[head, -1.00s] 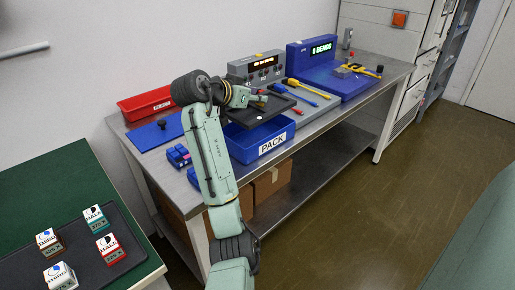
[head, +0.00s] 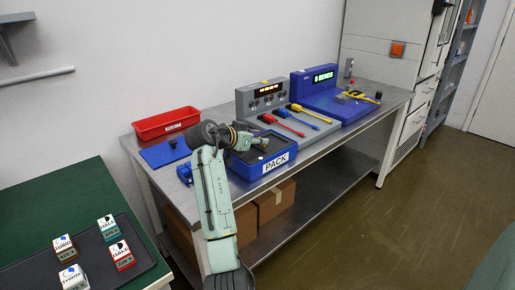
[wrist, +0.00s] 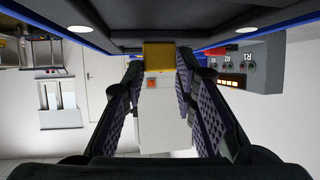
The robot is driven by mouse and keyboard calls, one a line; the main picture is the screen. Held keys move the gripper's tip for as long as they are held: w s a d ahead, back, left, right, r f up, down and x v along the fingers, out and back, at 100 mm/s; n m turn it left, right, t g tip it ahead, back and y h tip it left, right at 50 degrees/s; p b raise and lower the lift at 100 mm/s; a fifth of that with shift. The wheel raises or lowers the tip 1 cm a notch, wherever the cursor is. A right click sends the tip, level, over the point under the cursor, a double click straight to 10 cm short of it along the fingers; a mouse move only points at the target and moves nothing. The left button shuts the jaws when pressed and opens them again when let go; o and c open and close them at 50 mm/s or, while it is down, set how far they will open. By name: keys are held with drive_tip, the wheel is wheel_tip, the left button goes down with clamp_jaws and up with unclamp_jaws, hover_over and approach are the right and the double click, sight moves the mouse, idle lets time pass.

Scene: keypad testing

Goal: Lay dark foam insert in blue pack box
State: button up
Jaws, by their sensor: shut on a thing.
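The blue pack box (head: 279,171) stands on the metal bench, with a white PACK label on its front. The dark foam insert (head: 249,157) lies low within the box's opening, roughly level; whether it rests on the floor is hidden. My gripper (head: 262,142) is above the box. In the wrist view my gripper (wrist: 158,68) is shut on a yellow tab (wrist: 158,56) of the insert. The insert's dark underside or edge (wrist: 130,17) fills the top of that view, with blue box rims (wrist: 285,20) at the sides.
A red bin (head: 165,125) and a blue mat (head: 163,152) lie left of the box. A grey tester with red, blue and yellow probes (head: 297,109) stands close behind it. A blue BENDS station (head: 318,90) is farther right. Small labelled boxes (head: 108,228) sit on the green table.

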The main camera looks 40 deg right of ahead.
sight(259, 148)
drive_tip(key=shift+f+p, duration=0.35)
drive_tip(key=shift+f, duration=1.4)
drive_tip(key=shift+f, duration=0.2)
drive_tip(key=o, duration=1)
drive_tip(key=shift+r, duration=0.25)
drive_tip(key=shift+a, duration=0.3)
drive_tip(key=b+v, duration=0.3)
drive_tip(key=v, duration=0.8)
drive_tip(key=shift+a+r, duration=0.15)
drive_tip(key=shift+r, duration=0.1)
